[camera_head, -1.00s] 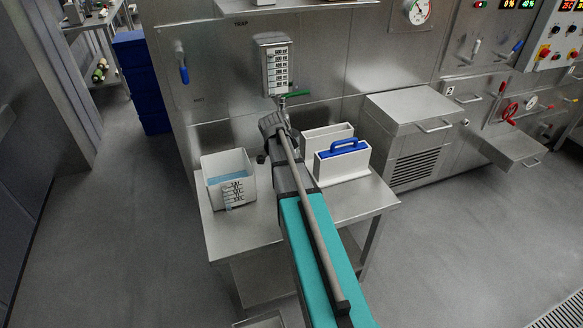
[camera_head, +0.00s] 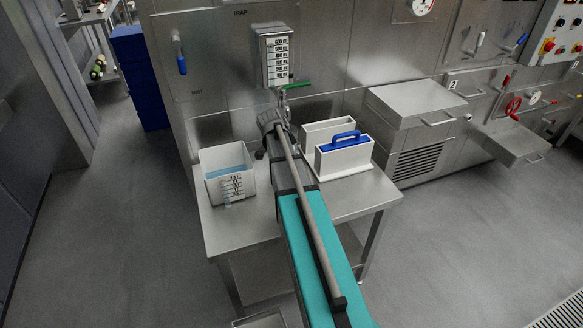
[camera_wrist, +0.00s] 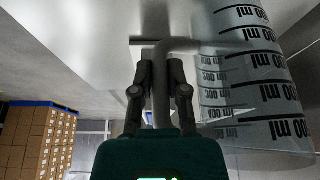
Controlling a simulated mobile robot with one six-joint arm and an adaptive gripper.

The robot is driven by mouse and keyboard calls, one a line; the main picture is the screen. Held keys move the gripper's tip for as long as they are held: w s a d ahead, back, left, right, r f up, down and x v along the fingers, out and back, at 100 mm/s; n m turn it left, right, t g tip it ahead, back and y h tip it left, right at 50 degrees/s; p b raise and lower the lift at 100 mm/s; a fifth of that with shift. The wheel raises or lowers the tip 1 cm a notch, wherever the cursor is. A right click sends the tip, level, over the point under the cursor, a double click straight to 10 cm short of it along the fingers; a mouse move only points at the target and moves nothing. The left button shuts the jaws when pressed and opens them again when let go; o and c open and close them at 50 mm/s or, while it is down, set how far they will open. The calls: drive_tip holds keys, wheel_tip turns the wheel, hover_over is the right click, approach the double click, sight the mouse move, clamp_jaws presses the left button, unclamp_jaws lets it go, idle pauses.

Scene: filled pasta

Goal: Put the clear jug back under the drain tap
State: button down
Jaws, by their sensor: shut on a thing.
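The clear jug (camera_head: 231,187) with dark ml marks shows against the front of a white tub, left of my arm in the head view. I cannot tell if it touches the bench. In the wrist view the jug (camera_wrist: 262,92) fills the right side, and its grey handle runs between my fingers. My gripper (camera_wrist: 161,72) is shut on that handle. In the head view my arm mostly hides the gripper. The drain tap (camera_head: 296,86) with a green lever is on the wall, beyond my arm's end, below a steel box with marked lines (camera_head: 275,58).
The white tub (camera_head: 207,160) holds light blue liquid on the steel bench (camera_head: 235,232). A steel cabinet (camera_head: 417,105) is further right. Bare bench lies in front of the tub.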

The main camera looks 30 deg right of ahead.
drive_tip(key=shift+f, duration=0.1)
idle(0.3)
wheel_tip(320, 180, down, 2)
drive_tip(key=shift+f+b, duration=0.25)
drive_tip(key=shift+b, duration=1)
drive_tip(key=shift+w+f+b, duration=0.2)
drive_tip(key=shift+f+b, duration=0.3)
drive_tip(key=c, duration=0.6)
unclamp_jaws()
drive_tip(key=shift+c, duration=0.2)
drive_tip(key=shift+f, duration=0.15)
drive_tip(key=s+p+v, duration=0.1)
drive_tip(key=p+v, duration=1.1)
drive_tip(key=v, duration=0.1)
drive_tip(key=shift+w+r, duration=0.45)
drive_tip(key=shift+w, duration=0.05)
